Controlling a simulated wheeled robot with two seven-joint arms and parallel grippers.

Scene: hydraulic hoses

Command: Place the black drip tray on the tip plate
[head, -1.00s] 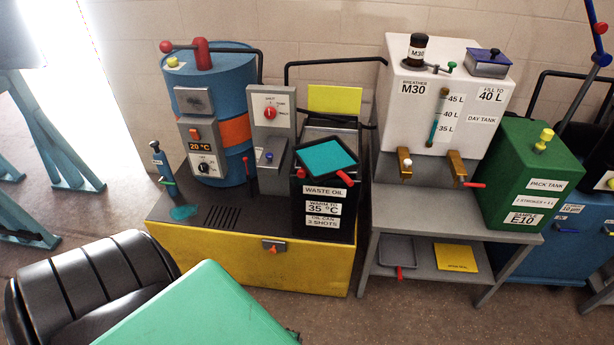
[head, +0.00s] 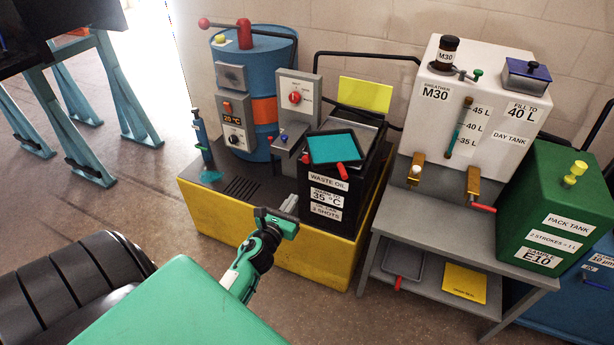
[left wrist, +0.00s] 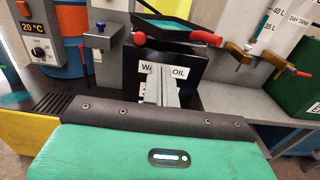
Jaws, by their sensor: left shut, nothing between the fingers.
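The black drip tray (head: 360,158) holds a flat teal surface and has a red handle at its front. It lies on top of the black waste oil box (head: 327,215); in the left wrist view the tray (left wrist: 181,43) is at the top, with red grips near its front edge. A grey plate (head: 362,130) shows behind the tray on the box top; I cannot tell if it is the tip plate. My left gripper (head: 290,204) is shut and empty, in front of the box and below the tray. Its fingers (left wrist: 158,85) point at the box front. My right gripper is out of view.
A blue drum (head: 262,90) and a grey switch post (head: 297,100) stand left of the box on a yellow-sided base (head: 250,238). A bench (head: 440,237) with a white day tank (head: 485,100) stands to the right; its lower shelf holds a grey tray (head: 404,262).

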